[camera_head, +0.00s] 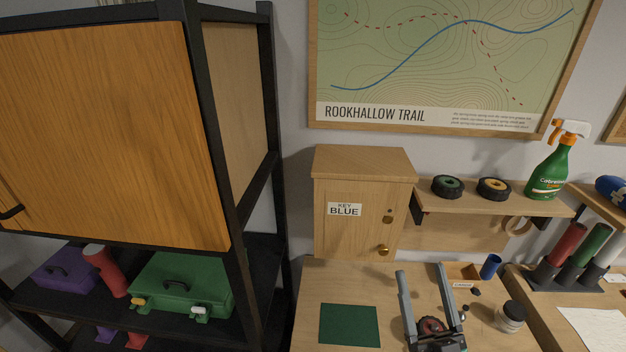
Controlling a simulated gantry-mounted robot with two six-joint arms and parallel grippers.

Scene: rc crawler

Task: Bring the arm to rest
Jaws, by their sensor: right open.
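My right gripper (421,269) reaches in from the bottom of the head view over the wooden workbench. Its two grey fingers are open and spread apart, and nothing is clasped between their tips. A dark round part with a red centre (432,325) shows between the fingers near their base. It is partly hidden, and I cannot tell what it belongs to. My left gripper is not in view.
A wooden key cabinet (362,232) marked "KEY BLUE" is shut behind the bench. A green mat (349,324) lies left of my gripper. A small jar (510,316), a blue cup (490,266) and small dark parts are at right. A black-framed rack (262,290) stands left.

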